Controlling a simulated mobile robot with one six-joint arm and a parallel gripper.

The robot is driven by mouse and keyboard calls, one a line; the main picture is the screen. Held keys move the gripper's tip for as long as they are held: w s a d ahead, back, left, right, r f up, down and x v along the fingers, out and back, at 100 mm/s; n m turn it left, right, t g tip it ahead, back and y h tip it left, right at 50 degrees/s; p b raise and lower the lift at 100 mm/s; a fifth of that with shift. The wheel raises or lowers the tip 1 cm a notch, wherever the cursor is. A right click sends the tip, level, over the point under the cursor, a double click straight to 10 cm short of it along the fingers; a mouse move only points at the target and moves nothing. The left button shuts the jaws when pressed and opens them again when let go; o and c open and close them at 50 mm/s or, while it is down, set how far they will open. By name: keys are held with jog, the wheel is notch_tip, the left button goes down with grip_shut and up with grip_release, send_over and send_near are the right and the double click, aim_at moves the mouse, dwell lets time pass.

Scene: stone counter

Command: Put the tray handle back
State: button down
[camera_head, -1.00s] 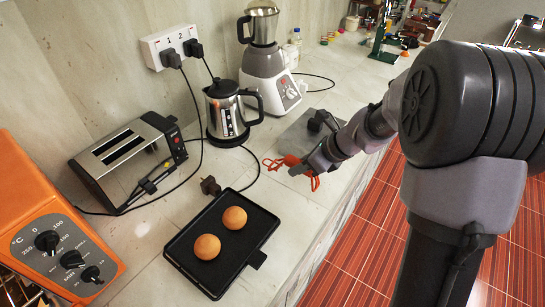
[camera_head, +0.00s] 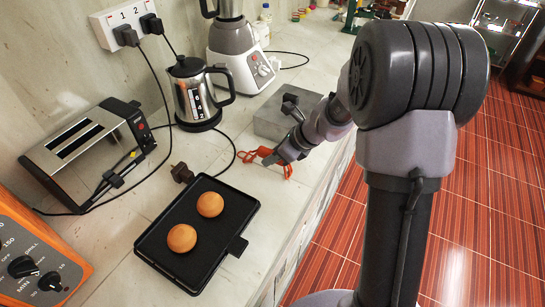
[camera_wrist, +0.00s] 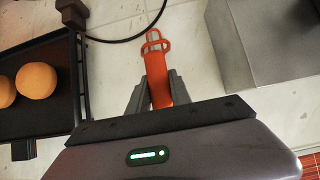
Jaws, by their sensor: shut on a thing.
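The orange-red tray handle (camera_head: 266,155) is gripped low over the counter, to the right of the tray. In the wrist view the handle (camera_wrist: 156,72) has an open loop at its far end and lies between my fingers. My gripper (camera_head: 283,158) is shut on it; it also shows in the wrist view (camera_wrist: 156,88). The black tray (camera_head: 207,253) lies flat on the counter with two round buns (camera_head: 182,238) on it. A black stub (camera_head: 237,245) sticks out of its right side. In the wrist view the tray (camera_wrist: 45,105) is left of my gripper, apart from the handle.
A grey metal box (camera_head: 268,125) stands behind my gripper. A black plug (camera_head: 181,173) and cord lie behind the tray. A toaster (camera_head: 88,150), kettle (camera_head: 195,95), blender (camera_head: 233,55) and orange oven (camera_head: 30,262) line the wall. The counter between tray and gripper is clear.

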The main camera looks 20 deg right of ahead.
jog(key=c, duration=1.2)
grip_release()
jog(key=shift+f, duration=0.1)
jog(key=shift+o, duration=0.2)
jog(key=shift+r+p, duration=0.35)
jog(key=shift+r, duration=0.05)
jog(key=p+v, duration=0.5)
jog(key=v, duration=0.6)
jog(key=s+a+r+n, duration=0.7)
jog(key=s+r+n, duration=0.1)
jog(key=r+n, duration=0.1)
jog(key=s+a+r+n+h, duration=0.1)
jog(key=s+r+n, duration=0.1)
jog(key=s+n, duration=0.5)
jog(key=s+a+r+n+h, duration=0.2)
jog(key=s+n, duration=0.4)
jog(key=s, duration=0.2)
jog(key=shift+n+t, duration=0.3)
jog(key=shift+n, duration=0.1)
